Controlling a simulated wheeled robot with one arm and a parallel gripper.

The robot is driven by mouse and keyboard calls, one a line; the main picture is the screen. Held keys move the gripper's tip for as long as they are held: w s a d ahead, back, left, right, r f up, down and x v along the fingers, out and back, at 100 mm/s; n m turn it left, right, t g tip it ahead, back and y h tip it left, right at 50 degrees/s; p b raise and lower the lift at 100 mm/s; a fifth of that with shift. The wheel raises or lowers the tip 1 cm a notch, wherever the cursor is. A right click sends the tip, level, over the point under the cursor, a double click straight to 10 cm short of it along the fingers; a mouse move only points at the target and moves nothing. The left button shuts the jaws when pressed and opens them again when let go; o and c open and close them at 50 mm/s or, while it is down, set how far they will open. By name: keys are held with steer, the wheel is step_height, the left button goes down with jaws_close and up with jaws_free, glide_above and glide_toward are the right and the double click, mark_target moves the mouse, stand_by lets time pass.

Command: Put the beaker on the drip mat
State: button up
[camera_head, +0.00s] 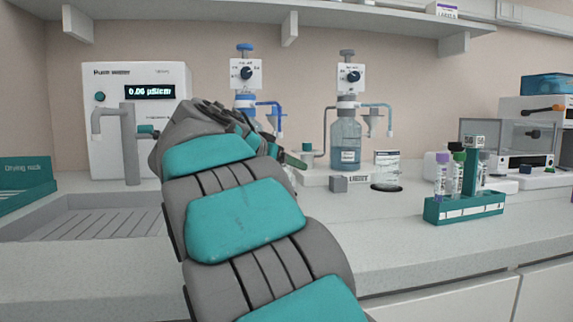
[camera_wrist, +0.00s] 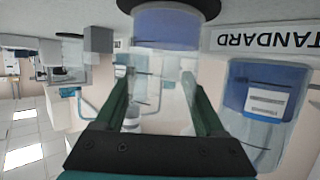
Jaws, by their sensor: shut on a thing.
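The clear beaker (camera_wrist: 160,62) stands upside down in the inverted wrist view, with bluish liquid at its base end. My gripper (camera_wrist: 159,76) is shut on the beaker's sides. A dark round drip mat (camera_wrist: 124,5) shows at the top edge, directly under the beaker's base. I cannot tell whether the base touches it. In the head view my arm hides the beaker and this mat; a green finger (camera_head: 295,161) shows past the arm. Another dark mat (camera_head: 386,188) lies by the dispenser marked LIGHT.
A bottle with blue liquid (camera_wrist: 262,100) and a STANDARD sign (camera_wrist: 265,38) are close beside the beaker. The LIGHT bottle (camera_head: 345,145), a grey block (camera_head: 338,184) and a tube rack (camera_head: 463,208) stand to the right. A sink (camera_head: 90,218) is at left. The front right counter is clear.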

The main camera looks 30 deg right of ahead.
steer(key=shift+f, duration=0.25)
steer(key=o, duration=1.4)
steer(key=shift+r, duration=0.1)
steer(key=shift+o, duration=0.2)
steer(key=shift+a+r, duration=0.2)
steer(key=shift+r, duration=0.05)
steer(key=v, duration=0.7)
steer(key=shift+s, duration=0.1)
steer(key=shift+a, duration=0.1)
